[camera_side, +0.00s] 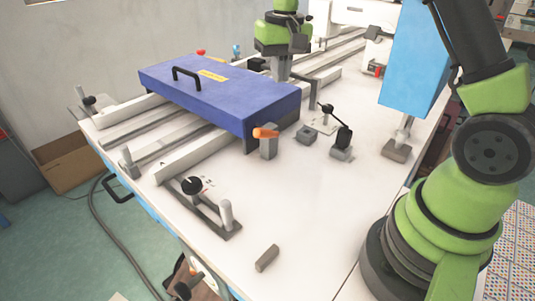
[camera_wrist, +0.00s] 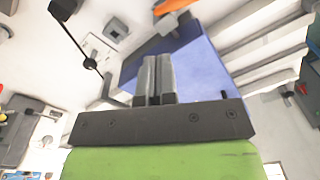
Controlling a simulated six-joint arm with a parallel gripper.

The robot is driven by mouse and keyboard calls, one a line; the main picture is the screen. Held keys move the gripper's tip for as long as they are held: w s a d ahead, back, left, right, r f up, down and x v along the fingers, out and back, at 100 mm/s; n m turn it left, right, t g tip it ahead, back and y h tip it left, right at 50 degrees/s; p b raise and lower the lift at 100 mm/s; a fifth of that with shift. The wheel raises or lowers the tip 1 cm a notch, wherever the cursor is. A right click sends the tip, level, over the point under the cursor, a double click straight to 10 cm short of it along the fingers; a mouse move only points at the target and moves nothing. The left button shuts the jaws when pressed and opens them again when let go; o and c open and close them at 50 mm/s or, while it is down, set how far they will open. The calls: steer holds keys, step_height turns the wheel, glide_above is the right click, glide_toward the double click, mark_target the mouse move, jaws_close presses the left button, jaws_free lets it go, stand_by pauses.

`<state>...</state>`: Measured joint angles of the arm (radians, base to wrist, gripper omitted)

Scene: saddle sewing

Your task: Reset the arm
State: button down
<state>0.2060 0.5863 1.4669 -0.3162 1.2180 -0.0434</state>
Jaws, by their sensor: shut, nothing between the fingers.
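My gripper (camera_wrist: 159,80) shows in the wrist view, with its two grey fingers closed together and nothing between them. In the side view my green wrist (camera_side: 284,38) is above the rails, behind the far right end of the blue box. The fingertips are hard to make out in the side view. The blue box (camera_side: 220,88), with a black handle on its lid, rests across the white rails. It also shows in the wrist view (camera_wrist: 200,65), beyond the fingers.
An orange-handled clamp (camera_side: 267,143) stands at the box's front corner. A black lever clamp (camera_side: 342,140) stands to its right. A black-knobbed fixture (camera_side: 205,200) and a small grey block (camera_side: 267,258) are nearer the front edge. The white table (camera_side: 310,210) is clear between them.

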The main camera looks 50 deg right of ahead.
steer(key=s+a+r+t, duration=0.3)
steer(key=s+a+r, duration=0.3)
steer(key=s+r, duration=0.3)
steer(key=s+a+n+t+y, duration=0.1)
steer(key=s+a+t+y, duration=0.1)
steer(key=s, duration=1)
steer(key=shift+a+r+n+t, duration=0.4)
steer(key=shift+a+t, duration=0.4)
steer(key=shift+a, duration=0.1)
steer(key=shift+s, duration=0.1)
